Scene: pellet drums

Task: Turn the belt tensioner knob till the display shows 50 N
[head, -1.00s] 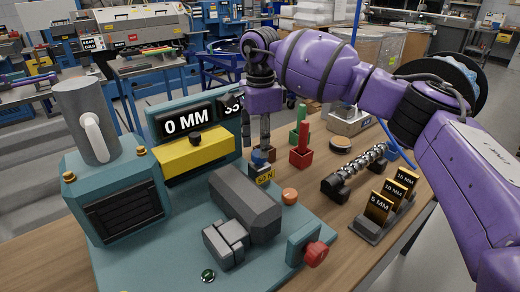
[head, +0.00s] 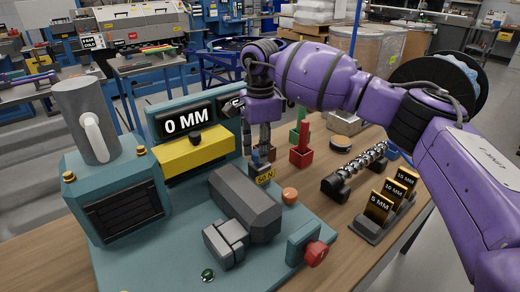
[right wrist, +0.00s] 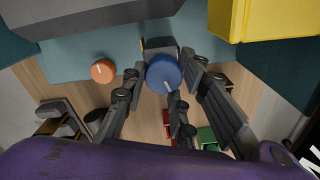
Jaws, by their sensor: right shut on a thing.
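The blue tensioner knob (right wrist: 163,74) has a white pointer line and sits at the back edge of the teal base plate. In the head view the knob (head: 257,158) is partly covered by my fingers, above a yellow-lettered 50 N tag (head: 265,175). My right gripper (right wrist: 164,82) is shut on the knob from above; it also shows in the head view (head: 259,148). One display (head: 187,122) reads 0 MM. The display beside it (head: 232,104) is mostly hidden by my right gripper, and its number cannot be read. My left gripper is not in view.
A yellow block (head: 194,157) stands just left of the gripper. Red (head: 302,152) and green (head: 299,127) posts stand close on its right. An orange knob (head: 290,195) and a red knob (head: 316,253) are nearer. A rack of MM blocks (head: 379,225) stands at the right.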

